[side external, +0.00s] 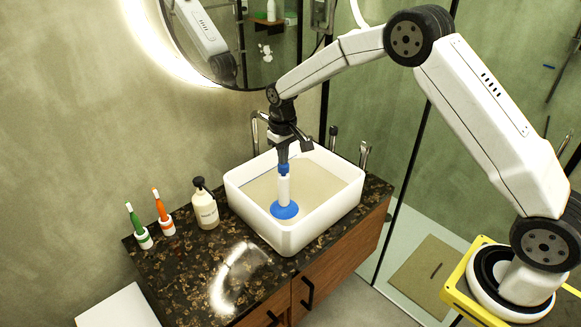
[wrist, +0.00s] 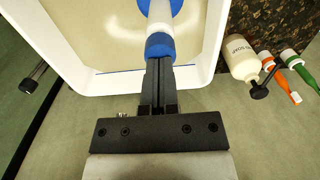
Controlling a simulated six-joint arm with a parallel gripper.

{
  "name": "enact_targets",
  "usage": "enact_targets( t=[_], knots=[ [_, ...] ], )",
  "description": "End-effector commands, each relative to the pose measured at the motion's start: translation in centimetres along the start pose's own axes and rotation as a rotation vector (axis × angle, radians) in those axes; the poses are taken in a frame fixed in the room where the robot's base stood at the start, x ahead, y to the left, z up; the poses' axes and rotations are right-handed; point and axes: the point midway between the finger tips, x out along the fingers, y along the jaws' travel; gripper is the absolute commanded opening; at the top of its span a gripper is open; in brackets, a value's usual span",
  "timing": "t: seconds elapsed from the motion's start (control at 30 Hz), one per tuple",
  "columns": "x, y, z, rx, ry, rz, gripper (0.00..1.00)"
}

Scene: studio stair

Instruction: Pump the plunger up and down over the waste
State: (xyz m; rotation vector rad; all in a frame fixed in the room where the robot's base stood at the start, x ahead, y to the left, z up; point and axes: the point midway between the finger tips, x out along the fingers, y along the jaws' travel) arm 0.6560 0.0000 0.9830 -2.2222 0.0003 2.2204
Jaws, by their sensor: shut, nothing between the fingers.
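The plunger stands upright in the sink (side external: 293,238); its white handle (side external: 284,190) has a blue top end, and its blue cup (side external: 285,210) is on the basin floor. In the wrist view the plunger's blue top end (wrist: 160,45) is right at my fingertips. My gripper (side external: 283,160) is above the handle, pointing down, with its fingers (wrist: 158,66) shut and nothing held between them. Whether the tips touch the handle I cannot tell. The waste is not visible; the cup may cover it.
A soap bottle (side external: 205,206) and two toothbrushes in holders, orange (side external: 164,214) and green (side external: 141,231), stand on the dark counter (side external: 190,268) left of the sink. A tap (side external: 255,130) is behind the basin. The mirror (side external: 262,50) hangs close behind my arm.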

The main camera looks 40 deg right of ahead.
Motion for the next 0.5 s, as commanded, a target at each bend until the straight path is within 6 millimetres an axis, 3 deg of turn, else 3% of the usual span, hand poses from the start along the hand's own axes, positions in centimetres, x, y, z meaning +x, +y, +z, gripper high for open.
enact_targets(
  t=[0.5],
  knots=[
    [-2.6, 0.0, 0.0, 0.0, -0.001, 0.0, 0.0]
  ],
)
